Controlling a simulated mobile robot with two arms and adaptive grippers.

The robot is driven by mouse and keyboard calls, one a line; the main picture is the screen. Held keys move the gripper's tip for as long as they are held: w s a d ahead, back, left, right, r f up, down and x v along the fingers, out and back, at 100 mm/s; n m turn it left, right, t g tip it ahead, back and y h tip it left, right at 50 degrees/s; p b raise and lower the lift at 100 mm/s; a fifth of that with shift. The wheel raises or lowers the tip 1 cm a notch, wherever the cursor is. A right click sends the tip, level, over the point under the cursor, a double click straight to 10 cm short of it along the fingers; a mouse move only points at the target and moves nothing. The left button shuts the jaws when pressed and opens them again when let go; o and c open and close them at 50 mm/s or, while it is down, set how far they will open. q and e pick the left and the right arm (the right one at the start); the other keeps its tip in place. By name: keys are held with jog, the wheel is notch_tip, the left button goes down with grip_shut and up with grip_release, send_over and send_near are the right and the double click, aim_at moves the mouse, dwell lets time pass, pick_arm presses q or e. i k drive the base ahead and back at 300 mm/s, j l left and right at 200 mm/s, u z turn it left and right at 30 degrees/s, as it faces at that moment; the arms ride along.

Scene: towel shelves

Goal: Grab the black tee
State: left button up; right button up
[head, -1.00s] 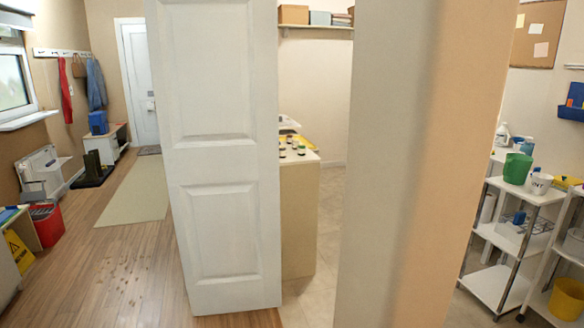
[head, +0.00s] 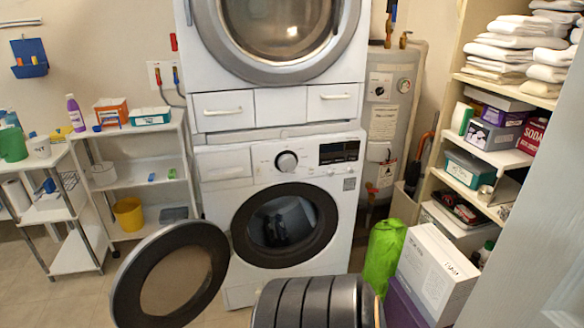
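No black tee can be made out for certain. A dark, cloth-like shape (head: 280,228) shows inside the drum of the lower white washing machine (head: 215,215); I cannot tell what it is. The machine's round door (head: 128,290) is swung open to the left. Neither of my grippers is in view.
A dryer (head: 210,72) sits on top of the washer. White shelves (head: 150,190) with bottles and boxes stand on the left. A towel shelf (head: 455,82) is on the right. A green bag (head: 382,255) and a white box (head: 435,270) stand at the lower right.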

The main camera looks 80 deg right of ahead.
aim_at(268, 221)
jog(key=z, duration=2.4)
jog(key=i+j+z, duration=0.1)
jog(key=z, duration=0.35)
jog(key=i+j+z, duration=0.15)
jog(key=z, duration=0.35)
jog(key=i, duration=0.05)
